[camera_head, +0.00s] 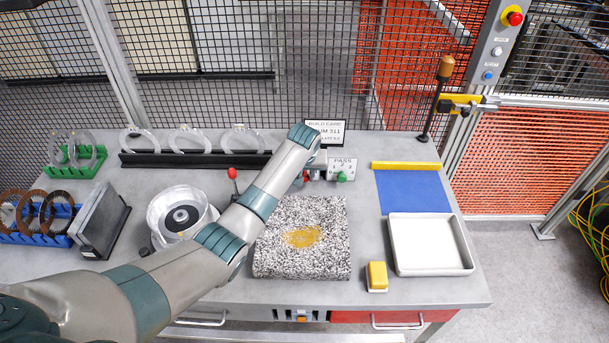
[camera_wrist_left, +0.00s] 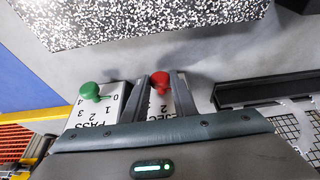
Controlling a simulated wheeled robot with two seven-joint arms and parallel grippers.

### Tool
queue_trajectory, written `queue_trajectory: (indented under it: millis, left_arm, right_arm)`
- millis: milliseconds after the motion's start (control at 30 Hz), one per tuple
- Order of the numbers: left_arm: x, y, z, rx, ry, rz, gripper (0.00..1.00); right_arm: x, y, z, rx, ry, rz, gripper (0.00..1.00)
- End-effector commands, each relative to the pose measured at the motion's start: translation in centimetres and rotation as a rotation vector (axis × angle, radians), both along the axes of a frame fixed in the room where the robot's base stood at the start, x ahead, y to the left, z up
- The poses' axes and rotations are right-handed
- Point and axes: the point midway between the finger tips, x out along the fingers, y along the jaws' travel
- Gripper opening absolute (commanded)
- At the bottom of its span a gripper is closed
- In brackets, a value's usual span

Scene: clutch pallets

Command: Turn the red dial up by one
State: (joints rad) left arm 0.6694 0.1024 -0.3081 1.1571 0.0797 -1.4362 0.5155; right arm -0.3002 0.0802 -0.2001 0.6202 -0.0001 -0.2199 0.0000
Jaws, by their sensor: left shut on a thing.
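The red dial (camera_wrist_left: 160,80) sits on a white plate whose lettering partly reads "EJECT", with a few numerals showing. My left gripper (camera_wrist_left: 158,92) is shut on the red dial, one finger on each side. The fingers hide much of its scale, and I cannot tell which number it points at. In the head view a bit of the red dial (camera_head: 306,177) shows beneath my left wrist. The green dial (camera_wrist_left: 90,90) beside it is on the "PASS" plate, its pointer towards 0; it also shows in the head view (camera_head: 341,177). My right gripper is not in view.
A speckled stone block (camera_head: 301,265) lies in front of the dials. A build card (camera_head: 328,128) stands behind my wrist. A black rack (camera_head: 190,161) holds clear rings. A white tray (camera_head: 402,266), blue mat (camera_head: 412,193) and yellow block (camera_head: 377,275) are at the right.

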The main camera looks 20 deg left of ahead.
Motion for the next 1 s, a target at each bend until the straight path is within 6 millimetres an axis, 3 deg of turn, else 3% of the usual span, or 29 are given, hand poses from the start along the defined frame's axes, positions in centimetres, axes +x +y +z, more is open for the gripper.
queue_trajectory:
  millis: [367, 633, 1000]
  left_arm:
    - [0.1, -0.3, 0.0, 0.071, 0.022, -0.002, 0.02]
    - [0.2, -0.7, -0.1, 0.237, 0.068, -0.002, 0.02]
    - [0.4, -1.3, -0.9, 0.536, 0.153, -0.001, 0.02]
  right_arm:
    - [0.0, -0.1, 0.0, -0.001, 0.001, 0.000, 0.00]
    - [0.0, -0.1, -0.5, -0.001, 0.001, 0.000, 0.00]
    - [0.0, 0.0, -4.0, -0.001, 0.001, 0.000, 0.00]
